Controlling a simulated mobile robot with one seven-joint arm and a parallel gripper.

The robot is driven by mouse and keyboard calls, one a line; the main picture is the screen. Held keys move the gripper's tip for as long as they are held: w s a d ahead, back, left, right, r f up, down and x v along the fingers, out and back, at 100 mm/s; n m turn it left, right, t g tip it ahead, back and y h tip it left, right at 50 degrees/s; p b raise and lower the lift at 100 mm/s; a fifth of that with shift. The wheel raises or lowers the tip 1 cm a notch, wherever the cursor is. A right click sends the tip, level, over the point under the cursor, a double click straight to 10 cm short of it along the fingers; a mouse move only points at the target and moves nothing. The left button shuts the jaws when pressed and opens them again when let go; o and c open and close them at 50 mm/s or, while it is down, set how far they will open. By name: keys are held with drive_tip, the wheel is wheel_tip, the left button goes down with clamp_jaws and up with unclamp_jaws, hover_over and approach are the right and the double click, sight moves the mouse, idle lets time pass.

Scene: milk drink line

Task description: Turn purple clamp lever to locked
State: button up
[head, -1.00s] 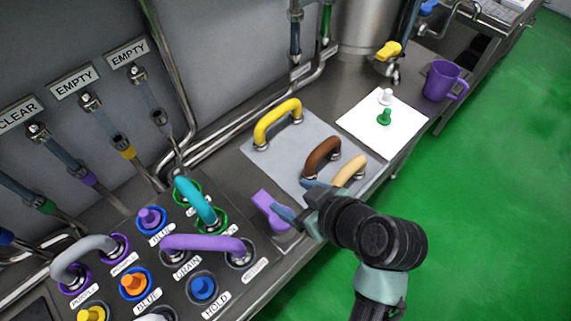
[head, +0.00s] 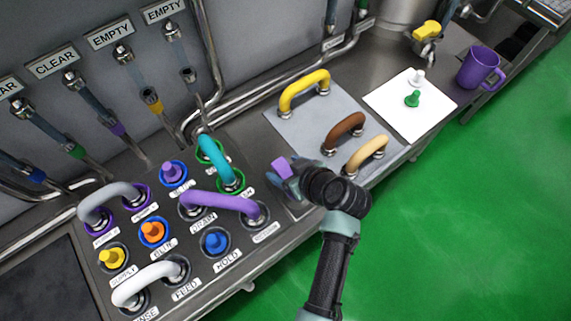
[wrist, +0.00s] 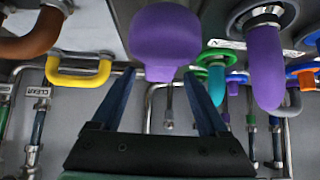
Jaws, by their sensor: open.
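The purple clamp lever (head: 282,168) stands beside the button panel, near the counter's front edge. In the head view, its paddle shows at the tip of my gripper (head: 287,182), and its base is mostly hidden behind my gripper. In the wrist view, the lever's broad purple paddle (wrist: 172,35) is large and close. It lies between and just beyond the two blue fingers of my gripper (wrist: 158,80). The fingers are spread wide, with a gap visible on both sides; I cannot tell whether either touches the lever.
A purple handle (head: 222,203) and a teal handle (head: 214,160) rise from the panel close left. Brown (head: 345,131), tan (head: 366,153) and yellow (head: 303,90) handles stand on a grey plate to the right. A purple mug (head: 480,68) stands farther right.

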drive_tip(key=shift+w+a+f, duration=0.1)
drive_tip(key=shift+w+f, duration=0.05)
drive_tip(key=shift+f, duration=0.05)
clamp_jaws()
idle(0.4)
idle(1.0)
